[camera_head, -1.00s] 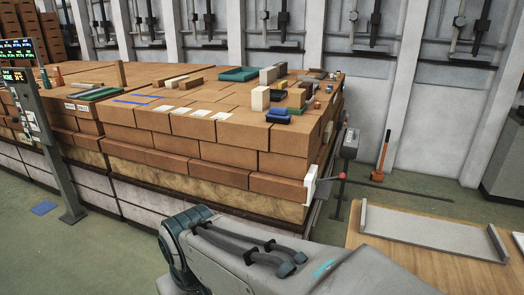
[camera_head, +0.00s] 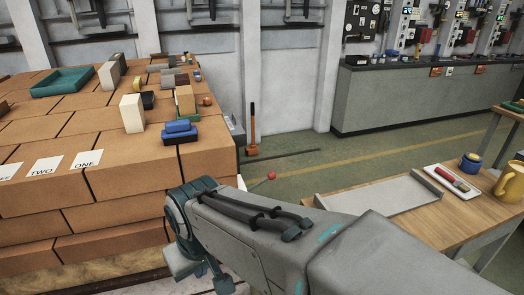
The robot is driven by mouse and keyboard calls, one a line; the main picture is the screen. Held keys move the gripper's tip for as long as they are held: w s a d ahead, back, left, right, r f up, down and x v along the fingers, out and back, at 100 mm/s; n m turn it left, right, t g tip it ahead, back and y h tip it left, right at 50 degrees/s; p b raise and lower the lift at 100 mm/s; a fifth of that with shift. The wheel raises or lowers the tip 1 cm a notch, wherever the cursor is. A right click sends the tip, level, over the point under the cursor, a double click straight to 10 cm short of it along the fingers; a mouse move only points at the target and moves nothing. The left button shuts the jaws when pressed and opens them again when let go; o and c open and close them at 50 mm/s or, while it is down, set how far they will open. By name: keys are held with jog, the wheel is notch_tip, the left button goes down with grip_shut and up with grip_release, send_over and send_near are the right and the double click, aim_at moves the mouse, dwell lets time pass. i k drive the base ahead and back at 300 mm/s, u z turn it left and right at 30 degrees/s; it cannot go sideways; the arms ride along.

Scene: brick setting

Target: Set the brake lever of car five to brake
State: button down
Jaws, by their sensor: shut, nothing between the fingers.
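The brick-stacked car (camera_head: 110,225) stands at the left. A red ball knob (camera_head: 271,176) on a thin rod shows just above my arm, by the car's right corner. It looks like a lever knob. Its base and pivot are hidden behind my arm, so I cannot tell its setting. A grey box (camera_head: 235,127) on a post stands beside the corner, partly hidden. No readable car number shows. My arm reaches in from the lower right towards the car's corner. My gripper's fingers are not in view, hidden behind or below the arm.
Loose blocks, a green tray (camera_head: 62,82) and numbered cards (camera_head: 86,159) lie on the bricks. An orange-handled tool (camera_head: 252,130) leans at the wall. A wooden table (camera_head: 440,215) at right holds a grey tray (camera_head: 385,195) and a yellow mug (camera_head: 509,180). Floor behind is clear.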

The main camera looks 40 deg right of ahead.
aim_at(271, 176)
jog(key=z, duration=0.85)
jog(key=i, duration=1)
jog(key=z, duration=0.6)
